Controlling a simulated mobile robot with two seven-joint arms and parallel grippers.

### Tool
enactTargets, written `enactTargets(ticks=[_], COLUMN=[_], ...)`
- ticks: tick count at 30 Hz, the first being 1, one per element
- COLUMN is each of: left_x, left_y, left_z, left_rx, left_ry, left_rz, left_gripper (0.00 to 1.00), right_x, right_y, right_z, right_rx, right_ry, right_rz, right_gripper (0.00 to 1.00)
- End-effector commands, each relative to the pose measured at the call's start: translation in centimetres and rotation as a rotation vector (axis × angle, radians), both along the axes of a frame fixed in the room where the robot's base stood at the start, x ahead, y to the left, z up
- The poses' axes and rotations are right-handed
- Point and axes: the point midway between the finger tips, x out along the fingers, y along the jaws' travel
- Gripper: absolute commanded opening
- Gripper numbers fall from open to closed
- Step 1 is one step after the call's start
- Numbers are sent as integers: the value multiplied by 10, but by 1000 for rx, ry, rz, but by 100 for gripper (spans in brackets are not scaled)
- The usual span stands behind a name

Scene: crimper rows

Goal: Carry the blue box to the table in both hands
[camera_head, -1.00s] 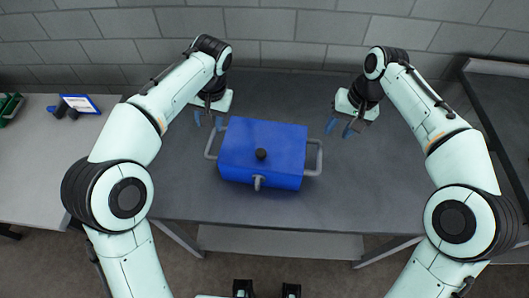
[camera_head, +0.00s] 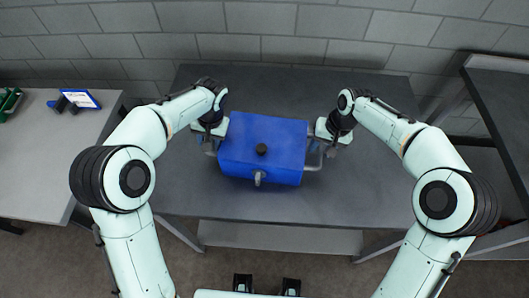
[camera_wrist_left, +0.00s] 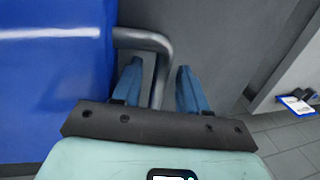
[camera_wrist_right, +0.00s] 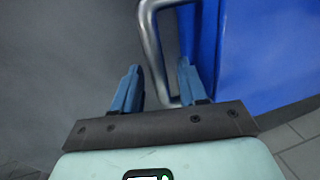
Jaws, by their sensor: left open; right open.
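The blue box (camera_head: 240,150) sits on a dark grey table, with a black knob on its lid and a grey handle at each side. My left gripper (camera_wrist_left: 160,85) is open, with the left handle (camera_wrist_left: 150,38) between its blue fingers. My right gripper (camera_wrist_right: 157,85) is open, with the right handle (camera_wrist_right: 148,35) running between its fingers, closer to the finger beside the box. In the head view the right gripper (camera_head: 325,147) is at the right handle; the left fingertips are partly hidden there.
A light grey table (camera_head: 40,160) stands at the left, with a blue-framed item (camera_head: 80,99) and green objects (camera_head: 10,102) on it. A dark surface with a raised edge (camera_head: 500,90) is at the right. A block wall runs behind. The dark table (camera_head: 290,208) is bare in front of the box.

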Motion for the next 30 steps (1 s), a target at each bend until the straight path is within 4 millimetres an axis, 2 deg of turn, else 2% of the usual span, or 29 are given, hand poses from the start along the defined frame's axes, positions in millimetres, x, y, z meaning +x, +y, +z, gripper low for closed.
enactTargets(ticks=[4, 12, 13, 16, 17, 30], left_x=[0, 0, 0, 0, 0, 0], left_y=[2, 2, 2, 2, 2, 2], left_z=[-6, -7, -7, -7, -7, -6], left_rx=[0, 0, 0, 0, 0, 0], left_ry=[0, -1, -1, -1, -1, -1], left_rz=[0, 0, 0, 0, 0, 0], left_gripper=[43, 43, 36, 4, 0, 0], right_x=[0, 0, 0, 0, 0, 0], right_y=[1, 1, 1, 1, 1, 1], right_z=[-6, -7, -7, -7, -7, -7], right_rx=[1, 1, 1, 1, 1, 0], right_ry=[-1, -1, -1, -1, -1, -1], right_rz=[0, 0, 0, 0, 0, -1], right_gripper=[42, 42, 36, 3, 0, 0])
